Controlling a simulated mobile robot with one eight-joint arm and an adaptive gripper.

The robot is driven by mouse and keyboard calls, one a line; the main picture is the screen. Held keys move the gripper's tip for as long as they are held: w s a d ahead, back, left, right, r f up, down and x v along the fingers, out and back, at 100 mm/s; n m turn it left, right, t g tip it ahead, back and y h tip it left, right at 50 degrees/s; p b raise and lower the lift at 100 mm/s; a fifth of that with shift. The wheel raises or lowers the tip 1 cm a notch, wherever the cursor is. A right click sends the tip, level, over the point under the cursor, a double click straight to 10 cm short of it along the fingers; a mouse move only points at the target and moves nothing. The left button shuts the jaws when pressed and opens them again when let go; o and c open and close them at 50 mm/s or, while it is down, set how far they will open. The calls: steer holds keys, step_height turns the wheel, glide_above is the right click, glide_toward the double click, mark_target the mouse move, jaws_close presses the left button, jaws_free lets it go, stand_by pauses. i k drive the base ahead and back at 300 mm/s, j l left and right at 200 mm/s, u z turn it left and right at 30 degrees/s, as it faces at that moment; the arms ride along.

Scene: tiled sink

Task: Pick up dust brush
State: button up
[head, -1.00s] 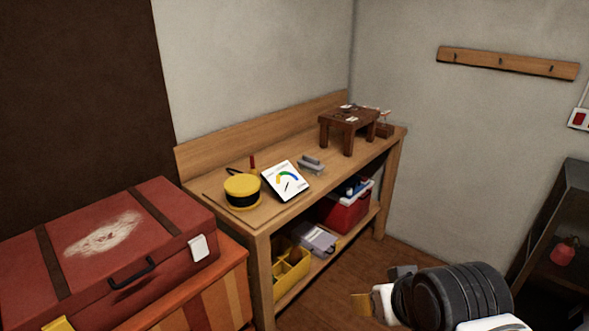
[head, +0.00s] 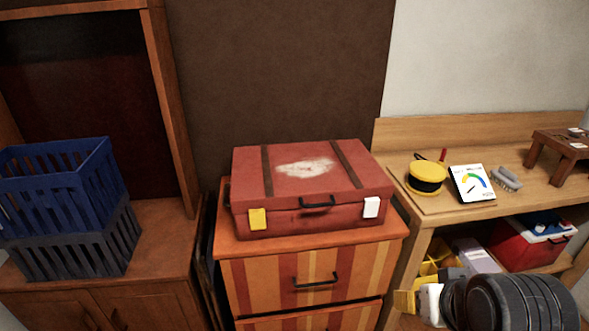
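A grey brush (head: 506,178) with pale bristles, seemingly the dust brush, lies on the wooden workbench (head: 440,213) at the right of the head view. It is just right of a white card with a coloured gauge (head: 471,184). My arm shows at the lower right, in front of the bench. Its end, my gripper (head: 407,302), is well below and left of the brush and apart from it. The fingers are too small and too turned to show whether they are open or shut.
A red suitcase (head: 310,190) rests on a striped drawer unit (head: 310,270). Blue and black crates (head: 75,235) stand at the left. A red cooler (head: 525,245) is on the lower shelf.

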mark_target(506, 178)
steer(key=i+l, duration=0.4)
steer(key=l, duration=0.2)
steer(key=i+l+z, duration=0.1)
steer(key=i+l, duration=0.3)
steer(key=l, duration=0.2)
steer(key=i+l, duration=0.4)
steer(key=l, duration=0.15)
steer(key=i+l, duration=0.4)
steer(key=l, duration=0.2)
steer(key=z, duration=0.05)
